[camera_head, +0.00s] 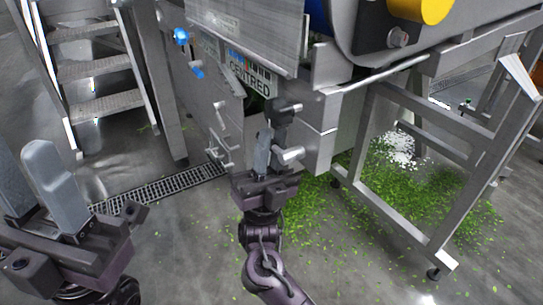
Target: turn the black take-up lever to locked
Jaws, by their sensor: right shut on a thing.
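The black take-up lever (281,112) is a dark piece on the front of the steel machine, just below the "CENTRED" label (250,72). My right gripper (269,150) reaches up from the bottom middle and is shut on the lever. Its fingers and the machine's fittings cover part of the lever, so its exact angle is hard to tell. My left gripper (32,178) is at the lower left, with its two grey fingers apart and nothing between them. It is well away from the machine.
Steel steps (97,70) stand at the upper left. A floor drain (160,189) runs below them. A steel frame (400,213) stands at the right, with green leaf scraps (325,215) spread on the floor beneath. The floor at bottom middle is mostly clear.

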